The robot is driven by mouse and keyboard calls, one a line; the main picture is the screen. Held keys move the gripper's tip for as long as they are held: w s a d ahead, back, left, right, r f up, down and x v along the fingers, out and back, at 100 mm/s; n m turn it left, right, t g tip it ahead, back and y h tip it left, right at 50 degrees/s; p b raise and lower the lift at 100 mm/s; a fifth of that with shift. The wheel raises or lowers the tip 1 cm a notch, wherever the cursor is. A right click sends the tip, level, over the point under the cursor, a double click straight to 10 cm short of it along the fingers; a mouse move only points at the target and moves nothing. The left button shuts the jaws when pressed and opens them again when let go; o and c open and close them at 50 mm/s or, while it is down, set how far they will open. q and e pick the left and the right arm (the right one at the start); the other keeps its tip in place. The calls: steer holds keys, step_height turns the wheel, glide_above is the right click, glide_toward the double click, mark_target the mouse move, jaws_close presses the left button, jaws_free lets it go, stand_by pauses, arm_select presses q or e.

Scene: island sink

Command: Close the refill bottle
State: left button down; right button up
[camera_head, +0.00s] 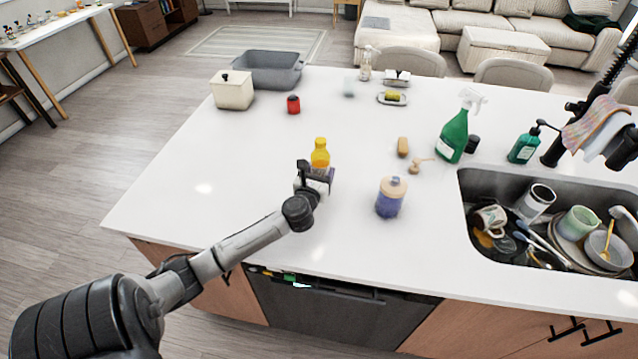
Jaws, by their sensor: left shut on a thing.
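The fingertips are small and partly hidden by the gripper body. I cannot tell from this view whether the bottle's top is closed. My right gripper is not in view.
A red canister (293,104), cream box (232,91) and grey tub (268,70) stand farther back. A green spray bottle (454,136) stands by the full sink (483,178). The counter's left front is clear.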

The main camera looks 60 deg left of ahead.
arm_select(q)
steer(key=shift+a+f, duration=0.1)
steer(key=shift+a, duration=0.2)
step_height(320, 180, down, 3)
steer(key=shift+b, duration=0.7)
steer(key=shift+f, duration=0.5)
steer(key=shift+f, duration=0.2)
steer(key=shift+c, duration=1.4)
jaws_free()
